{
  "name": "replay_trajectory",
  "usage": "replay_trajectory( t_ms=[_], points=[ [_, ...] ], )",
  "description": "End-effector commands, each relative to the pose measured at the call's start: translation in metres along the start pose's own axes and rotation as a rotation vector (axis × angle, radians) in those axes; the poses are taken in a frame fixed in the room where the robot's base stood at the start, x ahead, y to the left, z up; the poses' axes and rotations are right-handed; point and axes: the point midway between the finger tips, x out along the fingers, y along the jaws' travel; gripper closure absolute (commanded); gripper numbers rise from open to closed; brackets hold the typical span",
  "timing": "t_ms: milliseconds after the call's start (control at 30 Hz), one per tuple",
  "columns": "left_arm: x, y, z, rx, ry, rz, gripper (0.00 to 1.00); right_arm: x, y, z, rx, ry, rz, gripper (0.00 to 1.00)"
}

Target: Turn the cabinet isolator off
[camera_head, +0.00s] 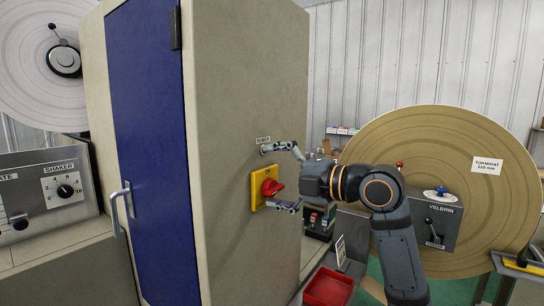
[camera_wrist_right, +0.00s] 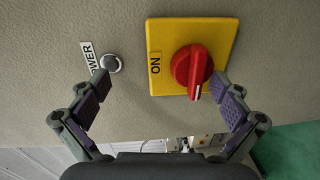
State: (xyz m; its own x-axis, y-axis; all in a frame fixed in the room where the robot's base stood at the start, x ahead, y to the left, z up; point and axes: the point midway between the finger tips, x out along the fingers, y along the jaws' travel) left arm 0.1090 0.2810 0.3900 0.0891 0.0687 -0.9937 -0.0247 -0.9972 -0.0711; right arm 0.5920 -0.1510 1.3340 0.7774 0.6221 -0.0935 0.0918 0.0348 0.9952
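The cabinet isolator is a red rotary knob (camera_wrist_right: 193,70) on a yellow plate (camera_wrist_right: 163,32) on the cabinet's side wall; the head view shows the knob too (camera_head: 271,187). In the wrist view its white-marked handle points down the picture, while the "ON" label lies at the plate's left edge. My right gripper (camera_wrist_right: 160,83) is open and empty, its fingers spread wide. One fingertip is near the POWER lamp and the other overlaps the plate's lower right corner in the wrist view. I cannot tell whether either touches. My left gripper is not in view.
The tall cabinet (camera_head: 240,80) has a blue door (camera_head: 150,150) with a handle. A round POWER fitting (camera_wrist_right: 111,63) sits beside the isolator. A large tan disc (camera_head: 450,135) and a grey VELBRIN box (camera_head: 430,222) stand right. A red tray (camera_head: 328,288) is below.

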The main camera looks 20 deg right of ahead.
Motion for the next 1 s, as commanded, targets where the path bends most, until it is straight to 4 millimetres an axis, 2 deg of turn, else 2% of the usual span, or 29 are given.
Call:
replay_trajectory(
  t_ms=[33, 200, 300, 467, 500, 600, 733, 1000],
  points=[
    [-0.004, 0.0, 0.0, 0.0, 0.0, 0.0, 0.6, -0.007, 0.043, -0.003, -0.037, -0.015, 0.1, 0.25],
    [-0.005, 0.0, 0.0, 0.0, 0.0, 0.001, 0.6, -0.01, 0.064, -0.003, -0.042, -0.018, 0.097, 0.25],
    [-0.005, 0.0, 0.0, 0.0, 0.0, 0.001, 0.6, -0.01, 0.067, -0.003, -0.043, -0.019, 0.096, 0.25],
    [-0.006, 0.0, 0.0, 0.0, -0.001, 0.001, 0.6, -0.011, 0.068, -0.003, -0.044, -0.019, 0.096, 0.25],
    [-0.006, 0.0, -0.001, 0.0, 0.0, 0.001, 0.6, -0.006, 0.025, 0.001, -0.025, -0.016, -0.074, 0.25],
    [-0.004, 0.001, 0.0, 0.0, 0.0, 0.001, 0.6, -0.008, 0.023, 0.001, -0.025, -0.016, -0.075, 0.33],
    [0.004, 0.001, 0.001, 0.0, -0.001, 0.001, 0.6, -0.018, 0.02, 0.002, -0.025, -0.017, -0.075, 0.39],
    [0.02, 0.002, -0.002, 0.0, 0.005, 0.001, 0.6, -0.039, 0.017, 0.001, -0.022, -0.014, -0.076, 0.39]
  ],
)
